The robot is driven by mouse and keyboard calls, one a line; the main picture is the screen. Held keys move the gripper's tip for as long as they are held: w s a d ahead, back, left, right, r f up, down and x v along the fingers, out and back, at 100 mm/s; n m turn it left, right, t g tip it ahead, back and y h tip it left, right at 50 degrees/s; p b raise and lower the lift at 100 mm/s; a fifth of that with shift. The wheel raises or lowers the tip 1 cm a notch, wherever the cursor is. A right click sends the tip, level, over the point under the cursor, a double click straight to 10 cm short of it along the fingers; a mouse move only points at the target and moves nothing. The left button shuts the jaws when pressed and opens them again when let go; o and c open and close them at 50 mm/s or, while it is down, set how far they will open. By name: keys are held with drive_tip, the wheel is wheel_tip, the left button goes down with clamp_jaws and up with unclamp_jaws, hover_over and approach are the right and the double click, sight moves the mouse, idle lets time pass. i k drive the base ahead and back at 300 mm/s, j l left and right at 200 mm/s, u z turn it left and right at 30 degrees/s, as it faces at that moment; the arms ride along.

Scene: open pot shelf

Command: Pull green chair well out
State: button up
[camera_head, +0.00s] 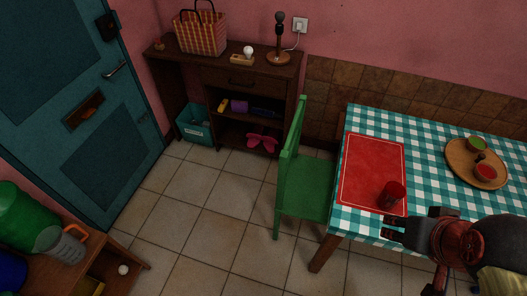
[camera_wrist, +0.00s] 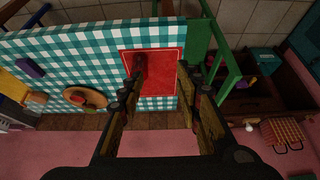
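The green chair (camera_head: 307,189) stands at the left end of the table with the checked cloth (camera_head: 366,119). Its upright back faces the door side, and its seat reaches close to the table's edge.
A red cup (camera_head: 391,194) stands on a red placemat (camera_head: 368,160) near my gripper. A round wooden tray (camera_head: 463,160) holds bowls. A dark wooden shelf (camera_head: 228,75) stands at the back wall. Tiled floor left of the chair is clear. A low wooden stand (camera_head: 126,251) is at lower left.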

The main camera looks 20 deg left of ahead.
sight(305, 186)
drive_tip(key=j, duration=1.65)
drive_tip(key=i+l, duration=0.1)
drive_tip(key=i, duration=0.9)
